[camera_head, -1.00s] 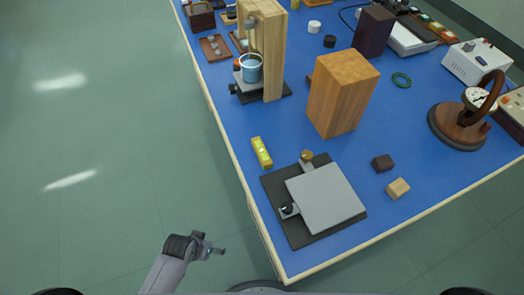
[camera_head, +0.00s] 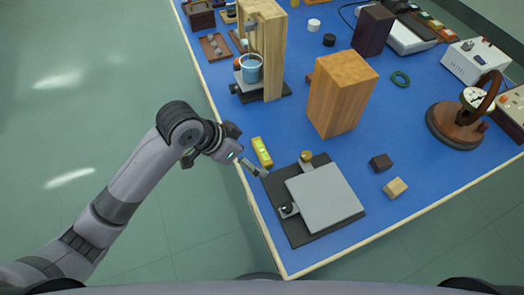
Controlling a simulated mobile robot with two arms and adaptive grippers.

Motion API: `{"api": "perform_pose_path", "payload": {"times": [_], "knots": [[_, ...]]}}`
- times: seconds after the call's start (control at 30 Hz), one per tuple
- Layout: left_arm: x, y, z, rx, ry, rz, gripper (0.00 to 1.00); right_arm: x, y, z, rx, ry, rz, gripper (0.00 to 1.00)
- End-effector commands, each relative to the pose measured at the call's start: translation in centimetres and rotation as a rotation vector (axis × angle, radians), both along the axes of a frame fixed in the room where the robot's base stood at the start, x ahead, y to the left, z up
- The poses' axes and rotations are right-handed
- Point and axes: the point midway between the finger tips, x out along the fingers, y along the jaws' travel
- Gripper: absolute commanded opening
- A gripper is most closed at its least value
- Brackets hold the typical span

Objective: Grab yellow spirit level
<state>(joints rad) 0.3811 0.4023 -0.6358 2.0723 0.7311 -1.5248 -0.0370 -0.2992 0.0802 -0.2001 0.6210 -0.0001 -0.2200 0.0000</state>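The yellow spirit level (camera_head: 262,151) lies on the blue bench top near its left edge, just behind the black-based plate stand. My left gripper (camera_head: 251,150) is at the bench's left edge, right beside the level. One finger shows near the level's front end and another part shows behind the wrist. The fingers look spread, with nothing seen between them. I cannot tell if a finger touches the level. My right gripper is not in view.
The grey plate stand (camera_head: 325,198) is in front of the level. A tall wooden block (camera_head: 341,95) stands to the right, and a wooden frame with a blue beaker (camera_head: 251,69) behind. Small dark (camera_head: 381,162) and light (camera_head: 396,188) blocks lie right.

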Motion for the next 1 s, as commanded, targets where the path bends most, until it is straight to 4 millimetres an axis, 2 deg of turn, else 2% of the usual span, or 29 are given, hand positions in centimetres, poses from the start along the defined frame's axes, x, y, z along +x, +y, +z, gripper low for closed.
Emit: {"api": "perform_pose_path", "payload": {"times": [0.03,0.1,0.3,0.53,0.67,1.0], "knots": [[1.0,0.1,1.4,0.025,-0.016,-0.043,1.0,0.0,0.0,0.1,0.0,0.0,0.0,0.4],[1.6,0.2,2.8,0.054,-0.016,-0.099,1.0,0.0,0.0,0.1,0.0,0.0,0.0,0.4],[3.1,1.4,6.1,0.133,-0.002,-0.197,1.0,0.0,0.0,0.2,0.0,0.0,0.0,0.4],[3.7,2.4,7.8,0.177,0.017,-0.231,1.0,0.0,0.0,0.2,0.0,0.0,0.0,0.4],[3.9,2.0,6.6,0.179,0.022,-0.235,1.0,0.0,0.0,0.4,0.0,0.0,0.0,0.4],[4.9,-0.7,-0.1,0.178,0.022,-0.234,1.0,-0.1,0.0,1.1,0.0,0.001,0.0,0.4]]}}
